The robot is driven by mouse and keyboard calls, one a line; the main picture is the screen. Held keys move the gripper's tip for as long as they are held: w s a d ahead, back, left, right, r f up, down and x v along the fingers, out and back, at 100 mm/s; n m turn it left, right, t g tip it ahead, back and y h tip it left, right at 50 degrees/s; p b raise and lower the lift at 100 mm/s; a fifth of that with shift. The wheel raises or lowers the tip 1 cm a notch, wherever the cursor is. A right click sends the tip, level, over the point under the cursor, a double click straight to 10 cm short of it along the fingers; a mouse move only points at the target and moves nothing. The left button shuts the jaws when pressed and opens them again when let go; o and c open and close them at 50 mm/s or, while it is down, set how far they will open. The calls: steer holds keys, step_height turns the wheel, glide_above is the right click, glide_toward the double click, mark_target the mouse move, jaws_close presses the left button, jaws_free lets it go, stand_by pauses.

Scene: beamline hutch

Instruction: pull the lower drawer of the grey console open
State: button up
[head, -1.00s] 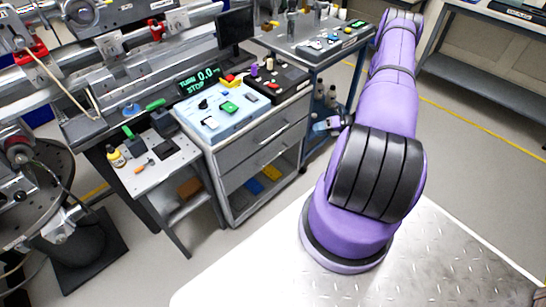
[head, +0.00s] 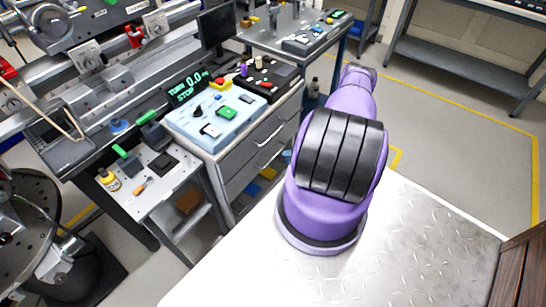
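The grey console (head: 216,160) stands left of my arm with its drawer fronts facing right. The upper drawer (head: 258,133) and the lower drawer (head: 242,178) both look shut, each with a bar handle. My arm base covers part of the console's lower right side. My purple arm reaches up and away past the console's right side. My gripper is not in view; the far end of the arm is hidden behind its own links.
Bins, one blue (head: 252,188) and one yellow (head: 268,173), sit in the open space under the drawers. A small side table (head: 150,200) stands left of the console. A blue-framed bench (head: 290,45) is behind. Open floor (head: 450,125) lies to the right.

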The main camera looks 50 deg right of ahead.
mark_target(275, 156)
steer(key=x, duration=0.6)
steer(key=shift+w+a, duration=0.1)
steer(key=shift+w, duration=0.15)
jaws_close()
